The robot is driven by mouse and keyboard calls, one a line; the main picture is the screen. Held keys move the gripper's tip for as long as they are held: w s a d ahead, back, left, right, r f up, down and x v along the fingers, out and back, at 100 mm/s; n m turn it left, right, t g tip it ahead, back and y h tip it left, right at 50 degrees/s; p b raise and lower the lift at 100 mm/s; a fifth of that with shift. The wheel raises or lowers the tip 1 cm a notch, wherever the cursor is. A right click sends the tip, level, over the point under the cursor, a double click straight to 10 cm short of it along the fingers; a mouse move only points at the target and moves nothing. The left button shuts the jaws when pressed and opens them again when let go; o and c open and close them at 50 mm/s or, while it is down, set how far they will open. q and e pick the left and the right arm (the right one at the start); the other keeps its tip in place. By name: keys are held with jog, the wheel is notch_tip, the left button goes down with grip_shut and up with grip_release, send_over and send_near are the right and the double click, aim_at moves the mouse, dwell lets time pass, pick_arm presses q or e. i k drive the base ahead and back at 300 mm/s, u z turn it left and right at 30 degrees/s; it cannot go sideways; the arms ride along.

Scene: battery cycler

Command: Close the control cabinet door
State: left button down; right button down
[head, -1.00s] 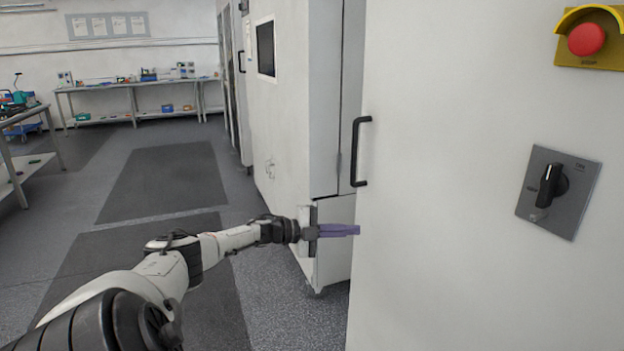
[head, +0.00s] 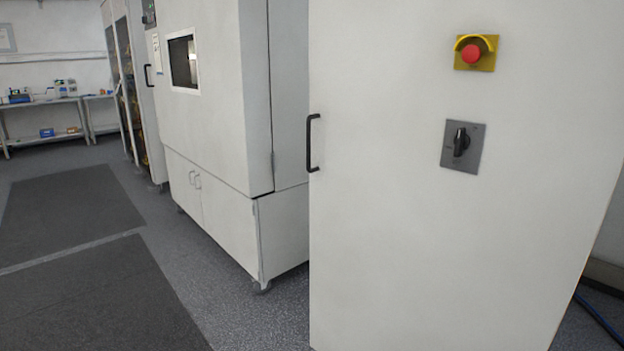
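The control cabinet door (head: 400,235) is a large pale panel filling the right half of the head view. It has a black handle (head: 312,143) on its left edge, a red emergency button (head: 472,54) on a yellow plate and a black rotary switch (head: 461,142) on a grey plate. I cannot tell from this view whether the door is fully flush with its frame. Neither gripper is in view.
A white cabinet on castors (head: 222,130) with a small dark window stands left of the door. Dark mats (head: 95,300) lie on the clear floor at left. A workbench (head: 45,102) stands at the far back. A blue cable (head: 598,318) lies at lower right.

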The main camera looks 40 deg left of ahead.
aim_at(408, 252)
jog(key=u, duration=0.75)
jog(key=i, duration=1.4)
jog(key=z, duration=0.3)
